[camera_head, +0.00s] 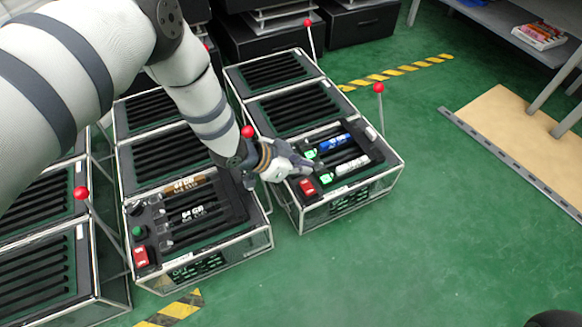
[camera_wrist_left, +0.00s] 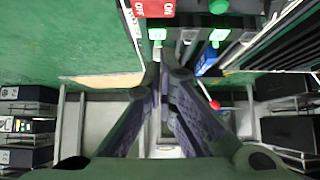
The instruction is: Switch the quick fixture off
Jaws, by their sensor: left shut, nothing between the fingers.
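The fixture under my left gripper (camera_head: 308,166) is a black box in a metal frame (camera_head: 350,196). It has a red rocker switch (camera_head: 307,187), two lit green indicators and slots holding a blue and a white stick. My left gripper is shut and empty, beside the switch. In the left wrist view, the red switch (camera_wrist_left: 153,8) shows its OFF and ON lettering at the top edge, beyond the closed fingertips (camera_wrist_left: 165,62). I cannot tell whether the fingers touch the panel. A red-ball lever (camera_head: 379,88) rises at the fixture's right. My right gripper is not in view.
More slotted fixtures and red-ball levers (camera_head: 81,193) stand left and behind. Green floor (camera_head: 420,250) is clear at the front right.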

